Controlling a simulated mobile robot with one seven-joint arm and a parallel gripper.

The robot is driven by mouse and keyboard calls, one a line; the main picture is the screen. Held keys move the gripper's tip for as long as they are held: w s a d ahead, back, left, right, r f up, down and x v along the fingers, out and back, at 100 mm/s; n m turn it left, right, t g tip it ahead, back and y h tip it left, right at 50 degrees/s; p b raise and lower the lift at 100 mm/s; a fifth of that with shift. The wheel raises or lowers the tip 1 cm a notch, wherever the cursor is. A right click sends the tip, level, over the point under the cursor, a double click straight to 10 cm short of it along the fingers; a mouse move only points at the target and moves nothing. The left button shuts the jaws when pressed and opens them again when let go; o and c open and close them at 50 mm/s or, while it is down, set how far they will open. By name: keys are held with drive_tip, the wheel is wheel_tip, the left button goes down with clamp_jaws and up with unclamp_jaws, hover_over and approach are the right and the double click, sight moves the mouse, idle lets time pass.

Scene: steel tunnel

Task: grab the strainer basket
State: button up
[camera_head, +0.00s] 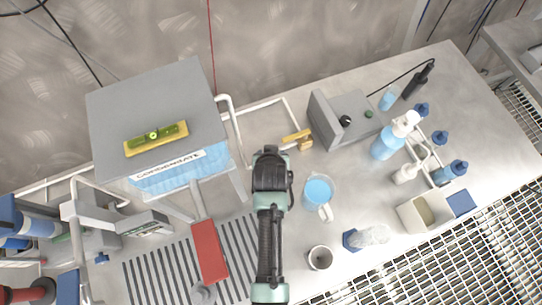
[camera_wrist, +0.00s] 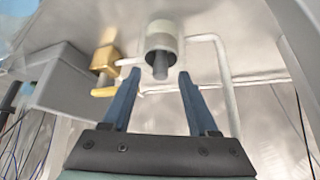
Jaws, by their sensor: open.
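In the wrist view, a pale grey round housing (camera_wrist: 163,32) has a darker grey cylinder (camera_wrist: 160,66) standing out of its open end; this looks like the strainer basket, though I see no mesh. My gripper (camera_wrist: 157,82) is open, its two blue fingers apart and empty. The grey cylinder lies just beyond the fingertips, roughly centred between them. In the head view my gripper (camera_head: 270,158) is over the bench, right of the grey condensate tank (camera_head: 165,95). Its fingers, the housing and the basket are hidden there behind my arm.
A brass valve (camera_head: 298,138) and a grey control box (camera_head: 340,118) are close on the right. White pipe (camera_head: 232,118) runs beside the tank. A red handle (camera_head: 208,250) is left.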

drive_tip(key=shift+w+f, duration=0.2)
drive_tip(key=shift+f, duration=0.15)
clamp_jaws()
idle(1.2)
